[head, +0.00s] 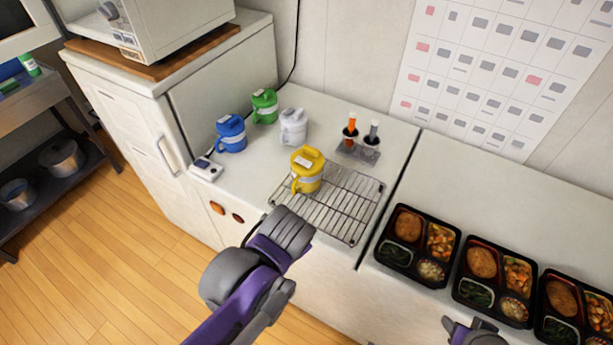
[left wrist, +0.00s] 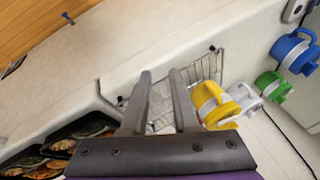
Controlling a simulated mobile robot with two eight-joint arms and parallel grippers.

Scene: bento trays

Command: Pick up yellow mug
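The yellow mug (head: 312,180) stands upright with its lid on, on the left part of a wire rack (head: 347,222) on the counter. Its handle faces the front left. It also shows in the left wrist view (left wrist: 207,98), right of the fingers. My left gripper (head: 286,232) is in front of the rack, apart from the mug. In the left wrist view its two fingers (left wrist: 161,76) are spread with nothing between them. Part of my right arm (head: 475,332) shows at the bottom edge of the head view; its fingers cannot be made out.
Blue (head: 231,134), green (head: 265,106) and white (head: 293,127) mugs stand behind and left of the yellow mug. A small holder with two bottles (head: 358,147) is behind the rack. Bento trays (head: 418,243) line the counter at right. The rack's right part is clear.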

